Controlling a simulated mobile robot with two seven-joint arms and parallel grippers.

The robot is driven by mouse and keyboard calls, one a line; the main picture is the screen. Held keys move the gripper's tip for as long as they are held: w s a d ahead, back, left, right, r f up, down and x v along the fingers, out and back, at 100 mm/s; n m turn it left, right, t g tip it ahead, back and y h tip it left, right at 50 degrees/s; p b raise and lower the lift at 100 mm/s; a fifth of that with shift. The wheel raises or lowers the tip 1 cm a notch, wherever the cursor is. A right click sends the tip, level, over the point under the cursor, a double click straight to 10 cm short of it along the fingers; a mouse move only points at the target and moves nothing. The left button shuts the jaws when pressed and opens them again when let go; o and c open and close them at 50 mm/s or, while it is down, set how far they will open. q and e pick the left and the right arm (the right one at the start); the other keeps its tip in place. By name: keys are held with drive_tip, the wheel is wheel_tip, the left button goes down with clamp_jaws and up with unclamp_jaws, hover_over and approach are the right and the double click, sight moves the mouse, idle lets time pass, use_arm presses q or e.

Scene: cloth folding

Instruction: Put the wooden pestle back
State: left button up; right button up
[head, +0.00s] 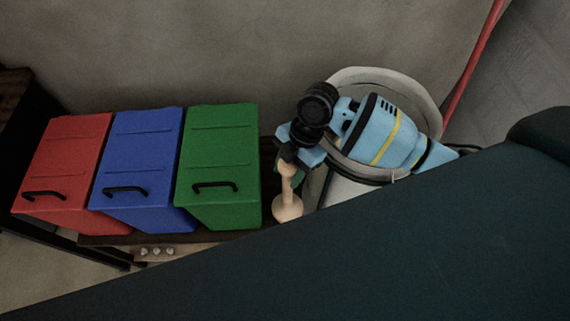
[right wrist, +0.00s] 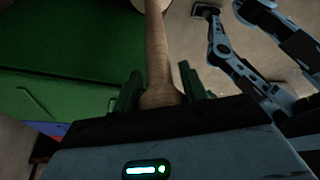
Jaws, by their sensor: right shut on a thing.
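The wooden pestle (head: 288,205) is pale wood with a rounded wide lower end and a thin shaft. It hangs below my right gripper (head: 287,158) in the head view, just right of the green box. My right gripper is shut on the pestle's upper end. In the right wrist view the pestle (right wrist: 158,50) runs up from between the green fingers of my right gripper (right wrist: 160,95). The far end of the pestle is cut by the top edge there. I cannot tell whether its lower end touches anything. My left gripper is not in view.
Red (head: 65,165), blue (head: 140,165) and green (head: 218,160) boxes with black handles stand side by side on a dark table (head: 110,240). A round whitish object (head: 425,85) is behind my right arm. A dark surface covers the lower right.

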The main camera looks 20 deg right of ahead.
drive_tip(key=shift+w+d, duration=0.1)
drive_tip(key=shift+w, duration=1.3)
drive_tip(key=shift+w+d+f, duration=0.1)
drive_tip(key=shift+w+f, duration=0.1)
drive_tip(key=shift+f, duration=0.7)
drive_tip(key=shift+w+f, duration=0.2)
drive_tip(key=shift+f, duration=0.8)
drive_tip(key=o, duration=1)
drive_tip(key=shift+f, duration=0.1)
drive_tip(key=v, duration=1.2)
